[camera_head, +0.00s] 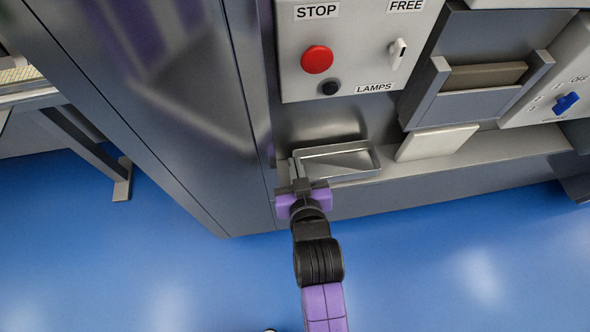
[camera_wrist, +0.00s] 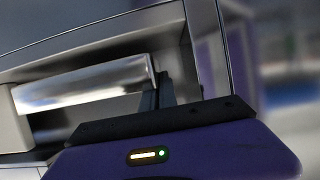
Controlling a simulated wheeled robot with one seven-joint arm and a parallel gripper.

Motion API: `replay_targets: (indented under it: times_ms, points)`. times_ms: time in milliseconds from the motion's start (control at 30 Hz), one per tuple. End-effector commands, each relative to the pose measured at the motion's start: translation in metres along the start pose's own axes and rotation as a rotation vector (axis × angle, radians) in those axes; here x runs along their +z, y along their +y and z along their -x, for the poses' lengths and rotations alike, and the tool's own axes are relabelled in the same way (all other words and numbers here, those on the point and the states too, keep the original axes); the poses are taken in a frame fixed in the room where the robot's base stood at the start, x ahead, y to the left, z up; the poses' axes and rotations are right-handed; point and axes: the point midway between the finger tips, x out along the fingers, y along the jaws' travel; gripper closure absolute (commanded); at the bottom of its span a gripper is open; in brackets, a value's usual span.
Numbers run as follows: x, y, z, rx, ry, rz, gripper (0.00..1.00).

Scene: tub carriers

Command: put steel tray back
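The steel tray (camera_head: 337,162) is a shallow, shiny rectangular pan over the grey ledge below the STOP panel. In the head view its left end is at my gripper (camera_head: 297,182), which reaches up from below. In the wrist view the tray (camera_wrist: 85,86) shows as a bright metal wall on the left. The dark fingers of my gripper (camera_wrist: 160,92) are close together at its right end and look shut on its rim. The contact itself is partly hidden. I cannot tell whether the tray rests on the ledge or hangs just above it.
Above are a panel with a red button (camera_head: 317,59) and a grey holder (camera_head: 465,103). A tall steel cabinet wall (camera_head: 165,95) stands close on the left. The blue floor (camera_head: 430,260) in front is clear.

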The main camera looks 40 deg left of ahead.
Motion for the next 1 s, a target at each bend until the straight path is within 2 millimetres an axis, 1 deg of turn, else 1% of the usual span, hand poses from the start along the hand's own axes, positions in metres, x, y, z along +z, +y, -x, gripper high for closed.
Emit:
replay_targets:
  times_ms: [33,67,167,367,500,567,633,900,1000]
  points:
    - [0.0131,-0.001,-0.0055,-0.001,0.0,0.002,1.0]
    - [0.0151,-0.0013,-0.0075,-0.002,0.002,0.002,1.0]
    - [0.0149,-0.0008,-0.0109,-0.001,0.003,0.002,1.0]
    - [0.013,-0.0004,-0.01,0.0,0.003,0.002,1.0]
    - [0.0159,-0.0005,-0.0111,0.0,0.003,0.002,1.0]
    - [0.0166,-0.0008,-0.011,-0.001,0.001,0.001,0.9]
    - [0.0167,-0.0007,-0.0109,-0.001,0.0,0.001,0.76]
    - [0.0166,-0.0006,-0.0109,-0.001,0.0,0.001,0.76]
    - [0.0131,-0.0006,-0.0095,-0.001,0.0,0.001,0.76]
